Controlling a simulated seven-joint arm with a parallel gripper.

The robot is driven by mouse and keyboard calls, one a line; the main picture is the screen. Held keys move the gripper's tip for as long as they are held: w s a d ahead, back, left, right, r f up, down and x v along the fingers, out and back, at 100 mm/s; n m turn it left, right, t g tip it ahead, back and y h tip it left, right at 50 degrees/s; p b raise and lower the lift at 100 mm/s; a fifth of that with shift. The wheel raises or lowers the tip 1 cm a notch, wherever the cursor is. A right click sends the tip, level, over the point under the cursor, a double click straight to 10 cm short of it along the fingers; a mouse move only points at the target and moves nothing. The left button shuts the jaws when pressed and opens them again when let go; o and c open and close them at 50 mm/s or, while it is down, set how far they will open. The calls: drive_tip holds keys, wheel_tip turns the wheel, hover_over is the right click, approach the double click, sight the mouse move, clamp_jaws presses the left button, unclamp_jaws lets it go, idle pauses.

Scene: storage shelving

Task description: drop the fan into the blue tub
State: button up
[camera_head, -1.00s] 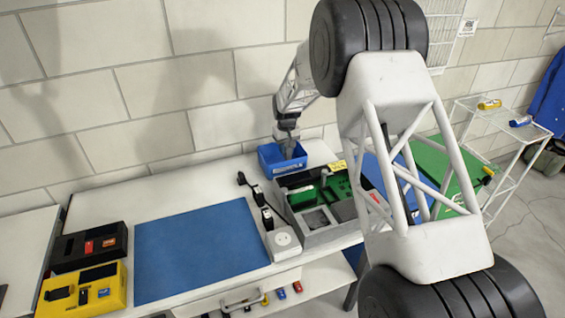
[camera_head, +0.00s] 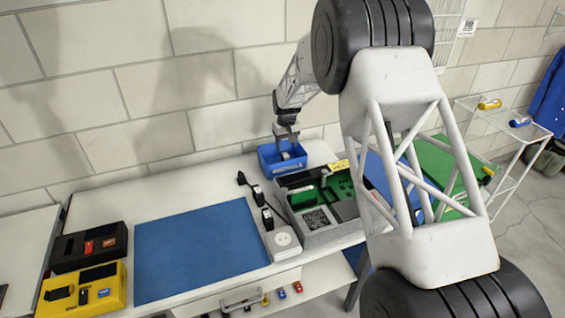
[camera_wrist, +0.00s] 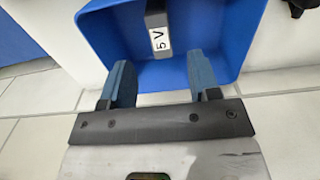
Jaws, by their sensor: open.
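The blue tub (camera_head: 268,165) stands at the back of the white bench, by the wall. It fills the upper part of the wrist view (camera_wrist: 240,35). A dark block with a white "5 V" label (camera_wrist: 157,18) lies inside it; this appears to be the fan, seen edge-on. In the head view a small greyish shape (camera_head: 290,156) shows in the tub. My gripper (camera_wrist: 162,82) is open above the tub, its blue fingers apart and nothing between them. In the head view my gripper (camera_head: 287,137) is small.
A white socket box (camera_head: 284,241) and black plugs (camera_head: 258,195) lie in front. A blue mat (camera_head: 200,250) covers mid-bench. Black (camera_head: 88,247) and yellow (camera_head: 82,290) kits sit left.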

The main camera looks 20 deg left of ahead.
drive_tip(key=shift+r, duration=2.9)
drive_tip(key=s+d+r+m, duration=0.1)
drive_tip(key=s+d+r, duration=0.2)
drive_tip(key=d+r, duration=0.5)
drive_tip(key=s+d+r+m, duration=0.1)
drive_tip(key=s+d+r, duration=0.1)
drive_tip(key=d+r, duration=0.6)
drive_tip(key=s+d+r+m+t, duration=0.1)
drive_tip(key=s+d+r, duration=0.2)
drive_tip(key=s+d, duration=0.5)
drive_tip(key=s+d+r+m, duration=0.1)
drive_tip(key=s+d+r, duration=0.3)
drive_tip(key=d, duration=0.8)
drive_tip(key=s+d+r+m+t, duration=0.1)
drive_tip(key=s+d+r+m, duration=0.15)
drive_tip(key=s+d, duration=1.25)
drive_tip(key=s+d+f+m, duration=0.1)
drive_tip(key=s+d+f, duration=0.1)
drive_tip(key=s, duration=0.8)
drive_tip(key=s+d+f+m, duration=0.1)
drive_tip(key=s+d+f, duration=0.1)
drive_tip(key=s, duration=0.8)
drive_tip(key=shift+d+f+m+t, duration=0.25)
drive_tip(key=shift+d+m+t, duration=0.1)
drive_tip(key=shift+d, duration=0.45)
